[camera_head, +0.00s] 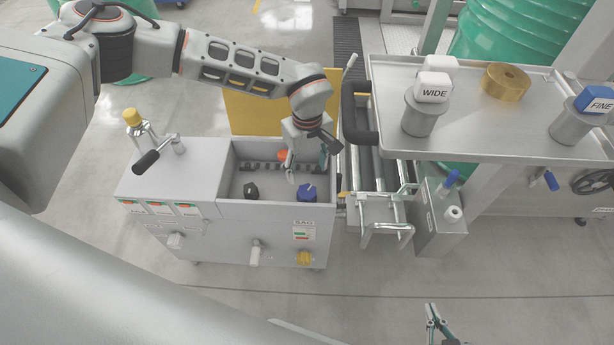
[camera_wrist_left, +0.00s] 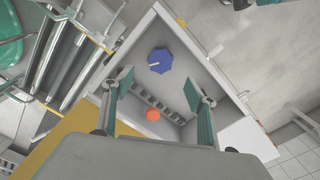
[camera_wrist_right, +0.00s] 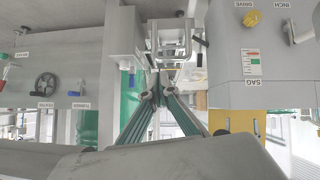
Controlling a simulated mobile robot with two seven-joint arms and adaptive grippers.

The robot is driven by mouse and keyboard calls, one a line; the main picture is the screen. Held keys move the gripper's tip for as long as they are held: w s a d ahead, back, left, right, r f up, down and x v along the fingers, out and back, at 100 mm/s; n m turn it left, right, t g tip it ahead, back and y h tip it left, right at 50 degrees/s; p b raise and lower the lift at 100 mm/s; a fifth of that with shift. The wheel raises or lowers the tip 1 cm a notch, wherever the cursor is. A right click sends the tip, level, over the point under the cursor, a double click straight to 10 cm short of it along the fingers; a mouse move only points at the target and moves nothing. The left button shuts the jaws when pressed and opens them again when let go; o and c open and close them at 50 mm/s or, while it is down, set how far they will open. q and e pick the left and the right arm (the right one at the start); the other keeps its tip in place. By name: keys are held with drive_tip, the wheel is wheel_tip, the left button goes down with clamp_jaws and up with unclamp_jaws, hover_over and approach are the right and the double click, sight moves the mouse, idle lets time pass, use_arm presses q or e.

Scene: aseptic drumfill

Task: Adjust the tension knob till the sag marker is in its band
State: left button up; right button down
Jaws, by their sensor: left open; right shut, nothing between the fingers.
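A blue faceted knob (camera_head: 307,193) with a pale pointer line sits in the open well of the grey cabinet; it also shows in the left wrist view (camera_wrist_left: 160,61). I see no tension label on it. The SAG gauge (camera_head: 304,233) is on the cabinet front, with green and red bands, and appears upside down in the right wrist view (camera_wrist_right: 251,62); its marker is too small to read. My left gripper (camera_head: 307,164) is open in the well, above and behind the blue knob, not around it. My right gripper (camera_head: 436,322) is shut and empty, low and right of the cabinet.
A black knob (camera_head: 251,190) and an orange knob (camera_head: 284,155) share the well. Its walls (camera_head: 226,168) stand close around my left gripper. A yellow DRIVE knob (camera_head: 305,258) is below the gauge. A steel table (camera_head: 470,120) with WIDE and FINE blocks stands to the right.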

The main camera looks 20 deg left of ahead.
sight(307, 192)
use_arm(q)
wheel_tip(307, 192, down, 4)
drive_tip(key=n+b, duration=0.1)
drive_tip(key=n, duration=0.4)
drive_tip(key=shift+s+r, duration=0.1)
drive_tip(key=shift+s, duration=0.05)
drive_tip(key=shift+f+n+b, duration=0.25)
drive_tip(key=shift+n+b, duration=0.05)
drive_tip(key=shift+n, duration=0.5)
drive_tip(key=shift+f+n, duration=0.15)
drive_tip(key=shift+n, duration=0.45)
drive_tip(key=shift+f, duration=0.55)
wheel_tip(307, 192, down, 6)
drive_tip(key=shift+b, duration=1.05)
drive_tip(key=shift+f, duration=0.25)
use_arm(e)
drive_tip(key=shift+w+a+y, duration=0.3)
drive_tip(key=shift+w+a, duration=0.25)
drive_tip(key=shift+a, duration=0.1)
use_arm(q)
drive_tip(key=c, duration=1.1)
use_arm(e)
drive_tip(key=shift+d+f, duration=0.1)
